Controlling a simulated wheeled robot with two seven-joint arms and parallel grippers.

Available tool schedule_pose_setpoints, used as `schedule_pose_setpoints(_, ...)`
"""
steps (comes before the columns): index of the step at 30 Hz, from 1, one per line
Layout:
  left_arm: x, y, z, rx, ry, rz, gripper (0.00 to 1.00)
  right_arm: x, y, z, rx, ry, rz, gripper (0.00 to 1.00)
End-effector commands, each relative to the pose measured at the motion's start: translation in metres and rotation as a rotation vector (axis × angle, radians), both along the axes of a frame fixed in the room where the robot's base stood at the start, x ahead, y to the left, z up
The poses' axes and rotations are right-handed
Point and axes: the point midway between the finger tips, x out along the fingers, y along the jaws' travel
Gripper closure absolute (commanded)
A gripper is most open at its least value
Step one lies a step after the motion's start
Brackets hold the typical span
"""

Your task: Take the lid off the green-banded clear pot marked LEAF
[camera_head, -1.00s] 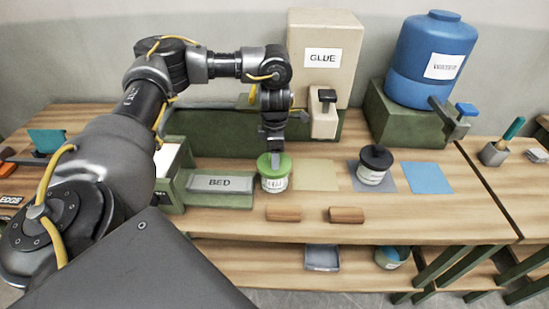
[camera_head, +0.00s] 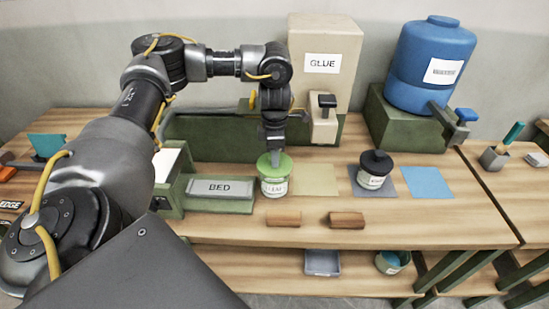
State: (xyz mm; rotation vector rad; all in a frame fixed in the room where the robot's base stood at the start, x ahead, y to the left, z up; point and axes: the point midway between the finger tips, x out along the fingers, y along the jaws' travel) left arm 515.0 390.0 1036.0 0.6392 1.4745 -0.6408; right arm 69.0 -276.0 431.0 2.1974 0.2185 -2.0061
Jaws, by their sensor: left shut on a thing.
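The clear pot (camera_head: 274,188) with a dark-lettered white label stands upright on the bench, just right of the BED block; its lettering is too small to read surely. Its green lid (camera_head: 268,168) is over the pot's mouth. My left gripper (camera_head: 273,153) comes down from above and is shut on the top of the green lid. The lid looks level or nearly so; whether a thin gap separates it from the rim is hard to tell. A second pot (camera_head: 370,181) with a dark lid (camera_head: 376,161) stands to the right on a grey mat. My right gripper is out of view.
A tan mat (camera_head: 315,180) and a blue mat (camera_head: 427,182) lie to the right. Two brown blocks (camera_head: 283,219) (camera_head: 347,220) lie in front. The GLUE dispenser (camera_head: 330,95) and blue tank (camera_head: 425,50) stand behind. The BED block (camera_head: 220,203) is close on the left.

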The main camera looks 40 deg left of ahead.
Motion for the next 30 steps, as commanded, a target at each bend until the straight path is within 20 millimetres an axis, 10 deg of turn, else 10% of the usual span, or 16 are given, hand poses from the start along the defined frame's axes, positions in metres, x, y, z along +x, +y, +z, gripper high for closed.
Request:
schedule_pose_setpoints(10,-0.033,-0.039,0.074,0.003,-0.006,-0.007,0.90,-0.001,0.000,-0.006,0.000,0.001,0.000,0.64)
schedule_pose_setpoints(30,-0.092,-0.106,0.112,0.001,0.000,-0.001,0.90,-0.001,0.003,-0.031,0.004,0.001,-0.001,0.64)
